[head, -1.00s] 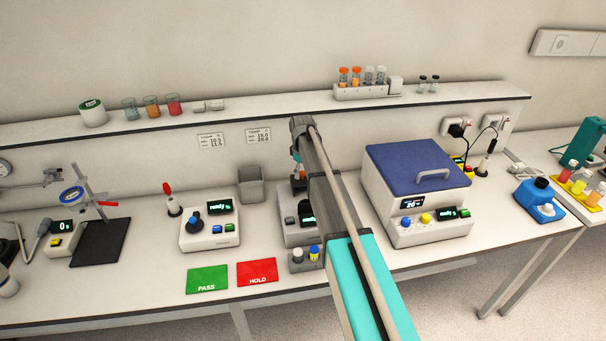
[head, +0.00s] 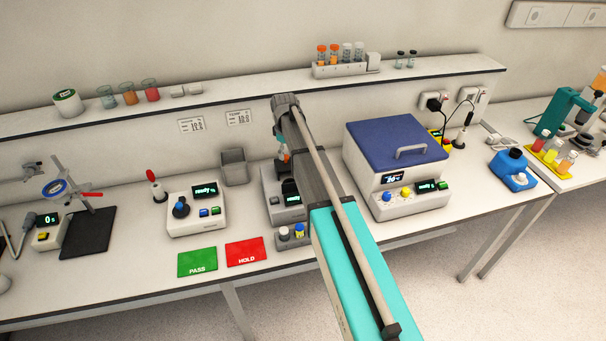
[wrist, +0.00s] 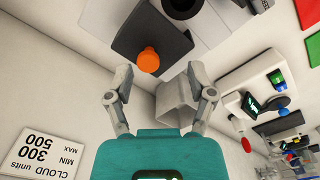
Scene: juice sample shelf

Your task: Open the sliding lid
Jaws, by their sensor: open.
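In the wrist view a dark grey plate (wrist: 165,38) with an orange knob (wrist: 148,61) lies on top of a pale instrument; the plate looks like the sliding lid. The instrument (head: 273,183) shows in the head view, partly behind my arm, with a lit display at its front. My gripper (wrist: 158,88) is open and empty. The knob lies just beyond the fingertips in the picture, near the left finger, with no contact visible. In the head view my gripper is mostly hidden behind my arm.
A grey bin (head: 234,167) stands left of the instrument and shows behind the right finger in the wrist view. A small holder with capped vials (head: 292,235) sits in front. A blue-lidded box (head: 397,170) stands to the right. A wall shelf (head: 240,88) runs above.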

